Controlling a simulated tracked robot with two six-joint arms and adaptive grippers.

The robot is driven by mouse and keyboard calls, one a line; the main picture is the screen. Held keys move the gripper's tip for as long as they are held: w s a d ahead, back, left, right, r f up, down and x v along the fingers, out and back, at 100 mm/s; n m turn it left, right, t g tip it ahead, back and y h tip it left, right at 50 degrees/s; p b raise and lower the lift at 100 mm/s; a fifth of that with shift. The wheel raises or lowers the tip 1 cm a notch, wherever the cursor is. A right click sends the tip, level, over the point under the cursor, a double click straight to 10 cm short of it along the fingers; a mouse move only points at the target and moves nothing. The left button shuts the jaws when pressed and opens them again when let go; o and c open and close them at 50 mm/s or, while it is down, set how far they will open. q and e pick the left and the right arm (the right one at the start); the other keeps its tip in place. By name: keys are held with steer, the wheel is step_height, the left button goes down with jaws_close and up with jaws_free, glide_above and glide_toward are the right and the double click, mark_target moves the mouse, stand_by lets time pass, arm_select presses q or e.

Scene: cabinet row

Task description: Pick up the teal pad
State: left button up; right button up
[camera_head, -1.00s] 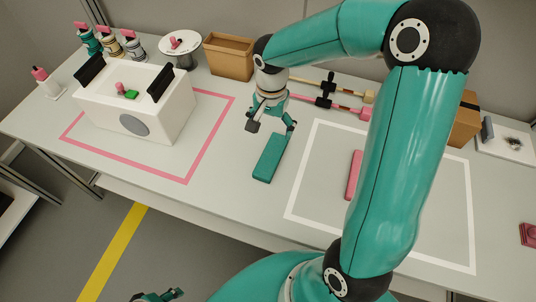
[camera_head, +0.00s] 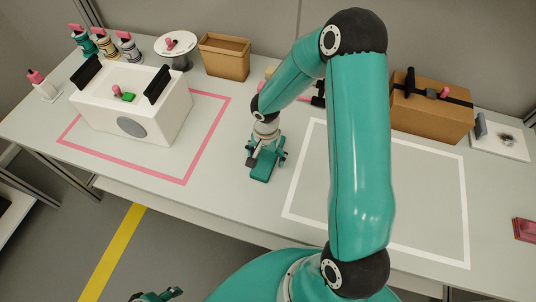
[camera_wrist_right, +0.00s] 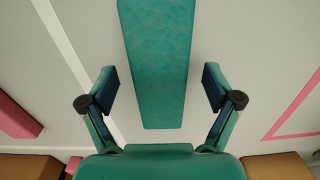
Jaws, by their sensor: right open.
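The teal pad (camera_head: 261,174) lies flat on the table between the pink and white outlines. My right gripper (camera_head: 266,160) is over its far part in the head view and hides some of it. In the right wrist view the teal pad (camera_wrist_right: 158,60) runs down the middle, its near end reaching between the fingers of my right gripper (camera_wrist_right: 160,88). The fingers are open, one on each side, with a gap to the pad. My left gripper (camera_head: 158,295) shows only partly at the bottom edge of the head view.
A white box (camera_head: 135,108) stands in the pink outline (camera_head: 207,138). An open brown bin (camera_head: 224,58) and a strapped brown box (camera_head: 430,108) stand at the back. A pink bar (camera_wrist_right: 15,118) lies left in the wrist view. The white outline's (camera_head: 466,210) visible area is bare.

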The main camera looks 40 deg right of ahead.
steer(key=shift+f, duration=0.5)
steer(key=c, duration=1)
steer(key=shift+r, duration=0.1)
